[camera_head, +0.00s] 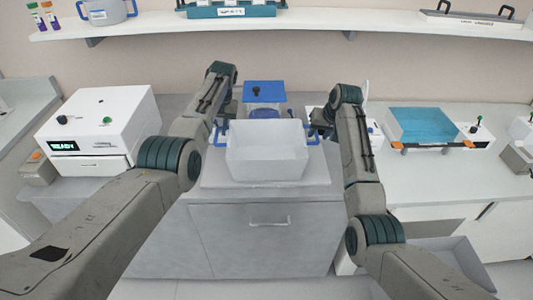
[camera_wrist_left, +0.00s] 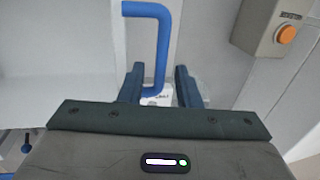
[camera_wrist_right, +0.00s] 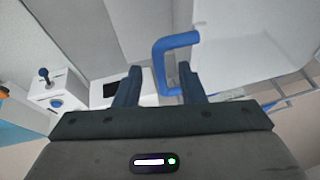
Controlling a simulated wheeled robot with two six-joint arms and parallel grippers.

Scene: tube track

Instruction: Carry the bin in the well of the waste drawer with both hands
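The bin (camera_head: 266,152) is a white, open-topped box with a blue handle on each side. It appears upright over the top of the grey cabinet (camera_head: 195,215); its exact support is unclear. My left gripper (camera_wrist_left: 159,82) is open, with the bin's left blue handle (camera_wrist_left: 162,40) between its fingers and gaps beside it. My right gripper (camera_wrist_right: 159,82) is open, with the right blue handle (camera_wrist_right: 160,60) between its fingers, close to one finger. In the head view the left fingertips are mostly hidden by my arm. The cabinet's drawer front (camera_head: 240,240) looks shut.
A blue-topped device (camera_head: 264,90) stands behind the bin. An open grey tray or drawer (camera_head: 455,262) is low at right. A shelf (camera_head: 300,19) spans the back.

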